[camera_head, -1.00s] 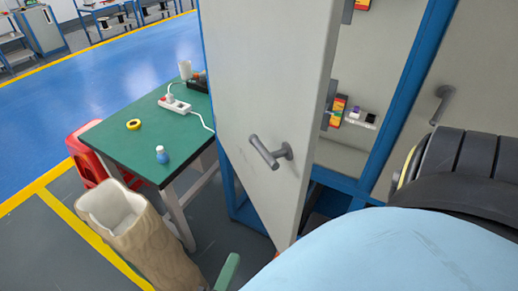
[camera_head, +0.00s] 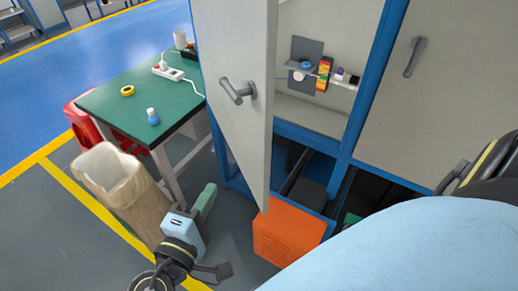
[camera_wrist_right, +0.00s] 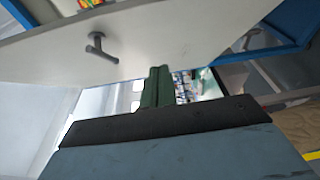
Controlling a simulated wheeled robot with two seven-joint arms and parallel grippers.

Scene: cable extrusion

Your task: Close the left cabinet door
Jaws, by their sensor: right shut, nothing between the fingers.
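The left cabinet door (camera_head: 238,50) is a light grey panel standing open, swung out from the blue-framed cabinet. Its grey lever handle (camera_head: 238,92) faces me. In the wrist view the door (camera_wrist_right: 180,35) and its handle (camera_wrist_right: 97,45) fill the upper part. My right gripper (camera_head: 208,190) is low, left of the door's lower edge in the head view, and holds nothing. Its green fingers (camera_wrist_right: 155,85) are shut together and overlap the door's edge in the wrist view; I cannot tell whether they touch it. My left gripper is not in view.
The right cabinet door (camera_head: 430,100) is shut. An orange box (camera_head: 285,232) stands below the open door. A green-topped table (camera_head: 125,105) with small items, a beige bin (camera_head: 115,185) and a red object (camera_head: 85,120) are at left. Shelf items (camera_head: 325,72) show inside.

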